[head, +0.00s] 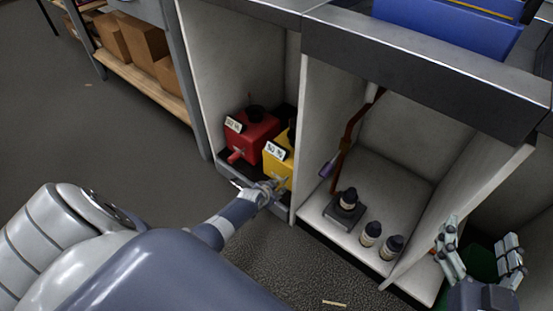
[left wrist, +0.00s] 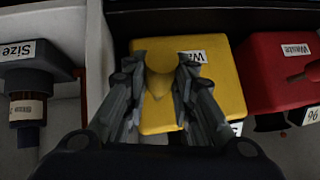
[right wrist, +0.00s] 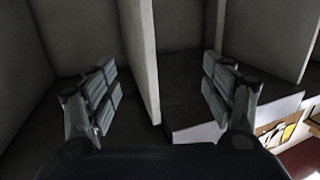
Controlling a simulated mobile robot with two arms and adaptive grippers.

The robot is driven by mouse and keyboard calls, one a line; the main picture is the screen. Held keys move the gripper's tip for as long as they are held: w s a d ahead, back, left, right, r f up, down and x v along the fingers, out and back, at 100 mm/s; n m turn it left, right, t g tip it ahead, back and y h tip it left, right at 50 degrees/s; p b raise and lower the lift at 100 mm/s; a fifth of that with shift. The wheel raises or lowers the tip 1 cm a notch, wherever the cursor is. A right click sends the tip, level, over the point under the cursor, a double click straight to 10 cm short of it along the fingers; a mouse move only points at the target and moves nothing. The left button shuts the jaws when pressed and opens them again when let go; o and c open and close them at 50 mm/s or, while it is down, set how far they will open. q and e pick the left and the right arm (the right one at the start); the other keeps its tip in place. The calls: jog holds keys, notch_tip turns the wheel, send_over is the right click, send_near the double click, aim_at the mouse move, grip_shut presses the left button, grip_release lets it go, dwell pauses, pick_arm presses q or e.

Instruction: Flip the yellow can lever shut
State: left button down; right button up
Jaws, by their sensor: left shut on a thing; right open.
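The yellow can (head: 272,167) stands in the left cabinet bay beside the red can (head: 252,133). My left gripper (head: 275,186) is at the front of the yellow can, fingers around its lever. In the left wrist view the yellow can (left wrist: 217,80) fills the middle, and the yellow lever (left wrist: 160,80) shows between the nearly closed fingers. The lever's exact angle is hard to tell, as the fingers cover its sides. My right gripper (head: 482,242) is open and empty, to the right in front of the cabinet; it also shows in the right wrist view (right wrist: 160,88).
The cabinet's middle bay holds several dark bottles (head: 370,234) and a hanging hose (head: 347,138). A white divider (head: 305,150) stands right of the yellow can. A shelf with cardboard boxes (head: 145,42) is at the upper left. Floor at the left is clear.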

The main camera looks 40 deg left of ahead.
pick_arm(q)
jog(key=shift+w+r+g+p, duration=0.1)
jog(key=shift+r+g+p, duration=0.4)
jog(key=shift+p, duration=0.4)
jog(key=shift+r+g+p, duration=0.3)
jog(key=shift+g+p, duration=0.3)
jog(key=shift+p, duration=0.3)
pick_arm(e)
jog(key=s+d+f+g+h, duration=0.1)
jog(key=s+d+f+g, duration=0.1)
jog(key=s+f+g, duration=0.3)
jog(key=s+d+f+g+h, duration=0.2)
jog(key=s+f+g, duration=0.4)
jog(key=f, duration=0.4)
jog(key=shift+s+d+f, duration=0.15)
jog(key=shift+s+d, duration=0.6)
jog(key=shift+s, duration=0.15)
pick_arm(q)
jog(key=shift+w, duration=0.1)
jog(key=c, duration=1.3)
grip_release()
jog(key=shift+c, duration=0.2)
jog(key=shift+s+r, duration=0.1)
jog(key=shift+s, duration=0.1)
